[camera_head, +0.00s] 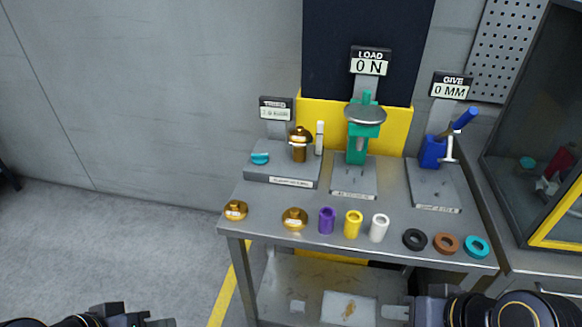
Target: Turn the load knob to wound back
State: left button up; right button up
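The load station is a teal press (358,148) on a grey base plate at the back middle of the table. A wide grey round knob (365,114) sits on top of it, with a teal stem above. The load display (370,62) above reads 0 N. My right gripper (418,311) is at the bottom edge, in front of and below the tabletop, far from the knob. My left gripper (150,320) is at the bottom left, over the floor. Both are partly cut off, and their finger gaps do not show clearly.
The table (270,228) holds brass caps (294,219), purple, yellow and white sleeves (353,224), and several rings (446,243) along its front. A brass-valve station (299,146) stands left of the press, a blue clamp station (434,152) right. A framed cabinet (545,150) bounds the right.

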aim_at(258, 159)
jog(key=i+j, duration=0.85)
jog(key=j+u, duration=0.05)
jog(key=j, duration=0.05)
